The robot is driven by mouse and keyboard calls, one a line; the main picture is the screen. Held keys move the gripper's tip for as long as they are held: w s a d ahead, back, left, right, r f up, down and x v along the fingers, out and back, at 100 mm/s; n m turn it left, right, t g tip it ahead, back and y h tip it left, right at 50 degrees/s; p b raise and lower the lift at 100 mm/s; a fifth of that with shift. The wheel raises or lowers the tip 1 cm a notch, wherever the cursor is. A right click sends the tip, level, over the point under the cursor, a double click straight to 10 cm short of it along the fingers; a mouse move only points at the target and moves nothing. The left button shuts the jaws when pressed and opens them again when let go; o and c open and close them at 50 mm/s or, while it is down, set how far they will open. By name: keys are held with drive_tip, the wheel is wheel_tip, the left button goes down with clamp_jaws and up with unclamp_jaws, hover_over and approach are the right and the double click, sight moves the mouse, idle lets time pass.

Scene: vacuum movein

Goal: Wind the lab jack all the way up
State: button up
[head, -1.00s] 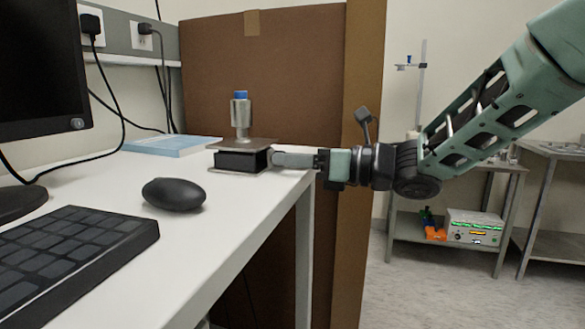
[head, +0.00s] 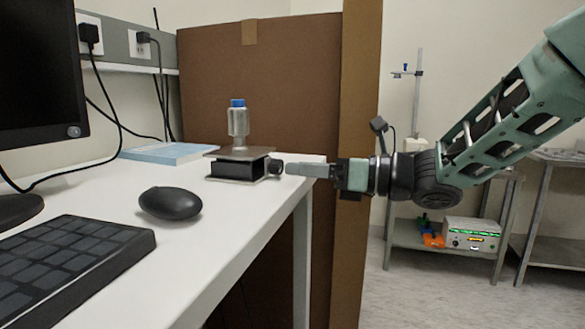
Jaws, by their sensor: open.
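The lab jack (head: 238,166) stands on the white desk near its right end. It is low, with a metal top plate and a dark body. A dark round knob (head: 275,167) sticks out of the jack's right side. My gripper (head: 290,169) points left at the knob from the right, level with it. The fingertips are just right of the knob; whether they touch it I cannot tell. The gripper is open, and its far finger is hidden in this side view.
A black mouse (head: 170,203) and keyboard (head: 66,259) lie on the desk (head: 225,215) in front. A blue book (head: 168,153) lies behind left. A brown panel (head: 270,85) stands behind the desk. A monitor (head: 38,70) is at the left.

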drive_tip(key=v, duration=1.4)
drive_tip(key=shift+d, duration=0.1)
